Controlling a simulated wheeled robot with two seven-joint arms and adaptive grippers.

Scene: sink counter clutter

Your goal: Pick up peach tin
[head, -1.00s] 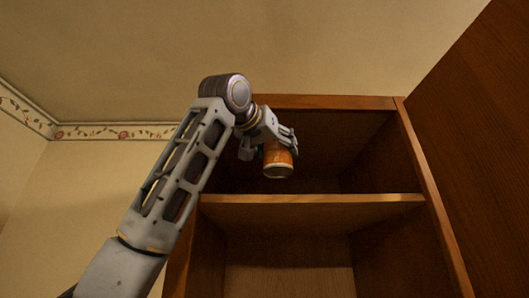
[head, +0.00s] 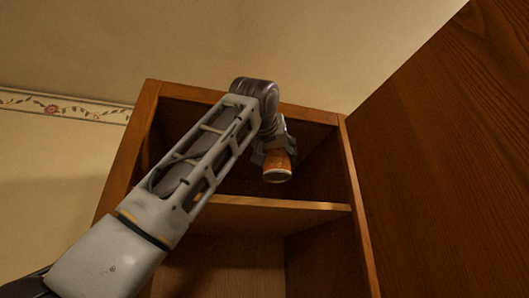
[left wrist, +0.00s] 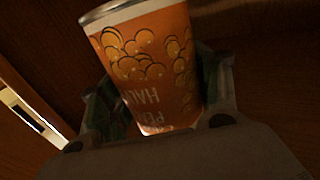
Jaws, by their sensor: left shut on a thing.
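The peach tin (head: 277,168) is orange with a metal rim, and its end faces down toward the head camera. In the left wrist view the tin (left wrist: 150,65) shows a printed peach pattern and partly readable lettering. My left gripper (head: 274,153) is shut on the tin, with a finger on either side of it. It holds the tin in front of the cabinet's upper compartment, above the shelf's front edge in the picture. The gripper's fingers also show in the left wrist view (left wrist: 160,105). My right gripper is not in view.
An open wooden cabinet (head: 143,140) surrounds the area behind the tin. Its shelf (head: 270,204) runs just below the tin in the picture. A large wooden panel (head: 440,130) stands at the right.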

